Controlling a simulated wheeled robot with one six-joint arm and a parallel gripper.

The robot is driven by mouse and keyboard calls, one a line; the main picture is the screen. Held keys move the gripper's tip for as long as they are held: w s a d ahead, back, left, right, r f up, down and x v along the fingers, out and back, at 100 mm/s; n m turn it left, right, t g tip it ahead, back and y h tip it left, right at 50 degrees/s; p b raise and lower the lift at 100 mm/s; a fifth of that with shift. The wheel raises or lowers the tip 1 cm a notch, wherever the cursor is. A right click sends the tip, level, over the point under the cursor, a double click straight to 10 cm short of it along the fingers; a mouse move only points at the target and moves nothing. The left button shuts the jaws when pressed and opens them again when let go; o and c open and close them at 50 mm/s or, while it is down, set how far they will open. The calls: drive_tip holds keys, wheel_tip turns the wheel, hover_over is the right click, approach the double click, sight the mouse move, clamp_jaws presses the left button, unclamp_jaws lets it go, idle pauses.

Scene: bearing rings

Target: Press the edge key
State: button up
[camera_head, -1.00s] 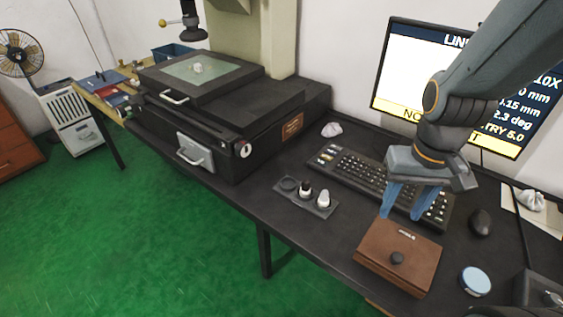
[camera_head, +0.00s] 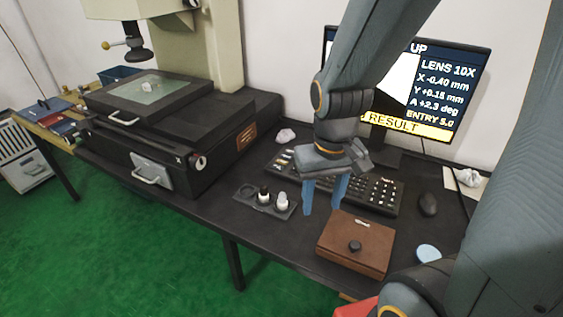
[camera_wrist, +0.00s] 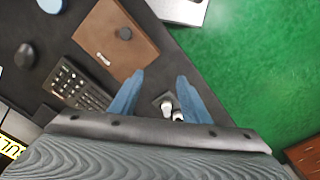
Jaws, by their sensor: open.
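The black keyboard (camera_head: 378,192) lies on the dark desk in front of the monitor, partly hidden by my gripper. A group of pale and coloured keys (camera_head: 284,156) shows at its left end; labels are too small to read, so I cannot tell which is the edge key. My gripper (camera_head: 322,210) points down with its blue fingers apart and empty, in front of the keyboard's middle in the head view. In the wrist view my gripper (camera_wrist: 161,75) has bare desk between its fingertips, and the keyboard (camera_wrist: 78,88) lies to the left of them.
A brown box with a knob (camera_head: 350,248) stands near the desk's front edge. A small tray (camera_head: 243,196) with dark and white pieces lies left of my gripper. The monitor (camera_head: 450,88) stands behind. A mouse (camera_head: 428,204) lies right; the black measuring machine (camera_head: 185,140) stands left.

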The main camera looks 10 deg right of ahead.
clamp_jaws()
idle(1.8)
